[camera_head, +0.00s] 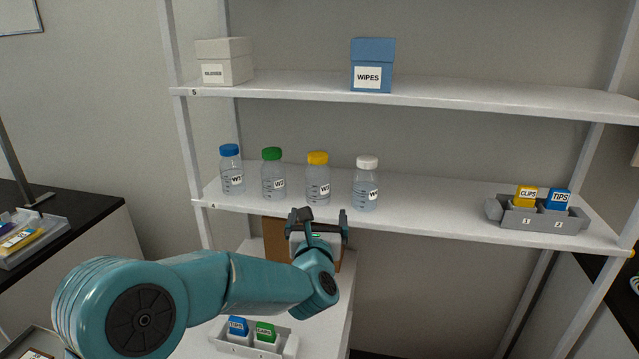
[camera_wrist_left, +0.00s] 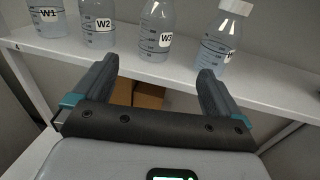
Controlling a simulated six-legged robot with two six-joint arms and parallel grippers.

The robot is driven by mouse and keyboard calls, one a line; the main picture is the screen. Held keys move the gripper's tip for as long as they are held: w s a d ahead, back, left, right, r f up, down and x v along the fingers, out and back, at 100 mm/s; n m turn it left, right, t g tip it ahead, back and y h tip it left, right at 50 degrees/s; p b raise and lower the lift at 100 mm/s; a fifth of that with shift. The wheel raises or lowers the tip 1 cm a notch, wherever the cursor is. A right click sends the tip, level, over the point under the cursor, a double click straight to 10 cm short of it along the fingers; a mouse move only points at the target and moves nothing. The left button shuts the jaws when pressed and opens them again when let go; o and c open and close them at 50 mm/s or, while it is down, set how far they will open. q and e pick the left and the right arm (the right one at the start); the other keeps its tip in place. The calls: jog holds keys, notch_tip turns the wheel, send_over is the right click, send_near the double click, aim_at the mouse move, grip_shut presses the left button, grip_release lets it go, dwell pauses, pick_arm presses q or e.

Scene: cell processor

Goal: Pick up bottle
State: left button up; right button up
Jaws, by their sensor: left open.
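Several clear bottles stand upright in a row on the middle shelf. From left they have a blue cap (camera_head: 231,171), a green cap (camera_head: 273,176), a yellow cap (camera_head: 318,180) and a white cap (camera_head: 366,185). In the left wrist view, the bottle labelled W3 (camera_wrist_left: 155,35) appears between the fingers' directions, beyond them, and the white-capped bottle (camera_wrist_left: 222,40) is to its right. My left gripper (camera_head: 322,216) is open and empty, just in front of and below the shelf edge near the yellow-capped bottle; its fingers also show in the left wrist view (camera_wrist_left: 157,85). My right gripper is not in view.
The upper shelf holds a white box (camera_head: 224,62) and a blue WIPES box (camera_head: 372,65). A grey tray (camera_head: 500,211) with CLIPS and TIPS boxes sits at the right of the middle shelf (camera_head: 430,200). Brown boxes (camera_wrist_left: 147,96) and another tray (camera_head: 290,346) are below. The shelf between bottles and right tray is clear.

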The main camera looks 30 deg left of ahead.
aim_at(317, 190)
pick_arm(q)
jog(key=p+x, duration=0.3)
jog(key=x, duration=0.6)
jog(key=shift+w+a+r+p, duration=0.15)
jog(key=shift+w+p, duration=0.1)
jog(key=shift+p, duration=0.15)
jog(key=shift+w+a+r, duration=0.1)
jog(key=shift+w+a, duration=0.1)
jog(key=p+x, duration=0.3)
jog(key=x, duration=0.1)
jog(key=shift+w+a, duration=0.25)
jog(key=shift+a, duration=0.1)
jog(key=shift+w+a, duration=0.15)
jog(key=shift+w, duration=0.1)
jog(key=c, duration=1.1)
jog(key=shift+o, duration=0.2)
